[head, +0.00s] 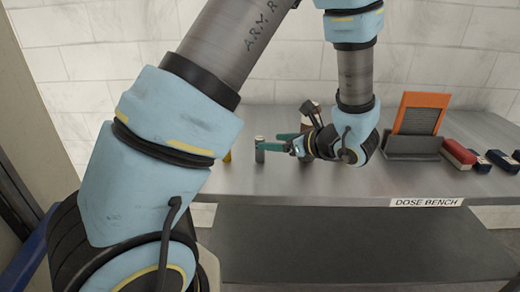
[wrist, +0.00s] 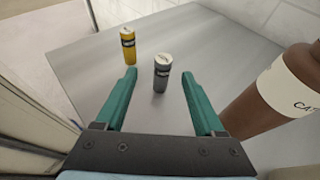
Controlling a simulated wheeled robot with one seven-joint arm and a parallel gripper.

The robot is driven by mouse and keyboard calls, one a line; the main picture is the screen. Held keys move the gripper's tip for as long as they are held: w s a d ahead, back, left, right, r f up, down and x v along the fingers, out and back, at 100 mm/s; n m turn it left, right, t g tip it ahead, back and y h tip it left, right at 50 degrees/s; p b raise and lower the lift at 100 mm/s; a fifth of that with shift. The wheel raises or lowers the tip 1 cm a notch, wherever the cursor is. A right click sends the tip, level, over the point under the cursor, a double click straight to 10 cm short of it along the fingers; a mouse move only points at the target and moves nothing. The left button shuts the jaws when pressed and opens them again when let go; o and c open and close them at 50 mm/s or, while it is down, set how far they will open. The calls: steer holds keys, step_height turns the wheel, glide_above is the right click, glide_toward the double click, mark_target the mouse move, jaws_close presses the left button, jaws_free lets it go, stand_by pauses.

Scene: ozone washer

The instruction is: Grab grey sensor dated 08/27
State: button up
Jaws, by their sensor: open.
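A grey cylindrical sensor (wrist: 161,76) with a dark label and white top stands upright on the bench. Its date is too small to read. It also shows in the head view (head: 259,150). A yellow sensor (wrist: 129,46) of like shape stands upright behind it to the left; in the head view only a sliver of yellow shows beside the grey one. My gripper (wrist: 160,98) is open, with two green fingers level with the bench. The grey sensor stands between the line of the fingers, around or just beyond their tips. Nothing is held.
A brown bottle (wrist: 270,95) with a cream label stands close right of my gripper. The metal bench (head: 330,186) is labelled DOSE BENCH. An orange-framed board (head: 420,115) in a dark holder and red and dark blocks (head: 458,152) stand to the right. The bench front is clear.

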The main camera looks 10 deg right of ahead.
mark_target(262, 141)
steer(key=p+x, duration=0.2)
steer(key=x, duration=0.3)
steer(key=shift+w+a, duration=0.15)
steer(key=shift+w, duration=0.2)
steer(key=p+x, duration=0.2)
steer(key=x, duration=0.1)
steer(key=shift+w+f, duration=0.2)
steer(key=shift+w, duration=0.05)
steer(key=shift+w+a+f, duration=0.2)
steer(key=shift+w+f, duration=0.15)
steer(key=shift+w, duration=0.15)
steer(key=shift+c, duration=0.3)
jaws_close()
